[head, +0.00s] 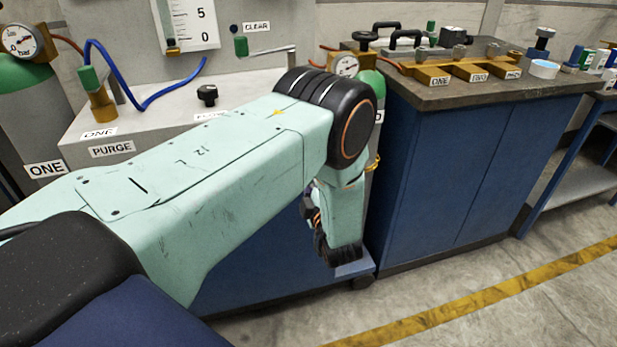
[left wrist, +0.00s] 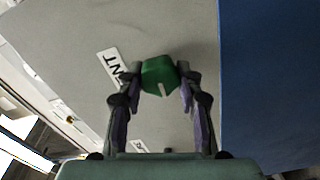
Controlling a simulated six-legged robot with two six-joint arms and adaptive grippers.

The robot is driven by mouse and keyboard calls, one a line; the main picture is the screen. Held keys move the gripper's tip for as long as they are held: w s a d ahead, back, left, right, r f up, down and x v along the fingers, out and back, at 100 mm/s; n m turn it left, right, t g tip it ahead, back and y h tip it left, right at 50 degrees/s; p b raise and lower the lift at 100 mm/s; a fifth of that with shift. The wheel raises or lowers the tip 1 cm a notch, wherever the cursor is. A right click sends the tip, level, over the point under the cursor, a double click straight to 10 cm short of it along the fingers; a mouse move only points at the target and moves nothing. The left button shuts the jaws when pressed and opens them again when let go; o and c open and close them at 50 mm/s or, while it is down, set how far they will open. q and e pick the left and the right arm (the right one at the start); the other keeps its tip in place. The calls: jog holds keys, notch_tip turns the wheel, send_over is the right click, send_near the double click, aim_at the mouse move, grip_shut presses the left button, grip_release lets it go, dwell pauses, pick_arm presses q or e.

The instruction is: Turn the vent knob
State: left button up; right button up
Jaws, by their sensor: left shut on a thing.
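The vent knob (left wrist: 159,74) is green with a pale pointer line. It sits on a grey panel (left wrist: 180,25) in the left wrist view, beside a white label (left wrist: 113,66) of which only "NT" reads clearly. My left gripper (left wrist: 160,82) is shut on the knob, one finger at each side. The pointer line faces back toward the gripper's base, slightly to the right. In the head view my left arm crosses the middle and hides the knob; I cannot make out the fingertips there. My right gripper is not in view.
A grey bench top (head: 150,130) carries a black knob (head: 207,95), a brass valve with a green cap (head: 92,90) and a PURGE label (head: 112,150). A blue cabinet (head: 470,165) with brass manifolds (head: 470,68) stands right. The floor at front right is clear.

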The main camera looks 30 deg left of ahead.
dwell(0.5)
pick_arm(q)
jog(key=o, duration=1.2)
jog(key=v, duration=1.2)
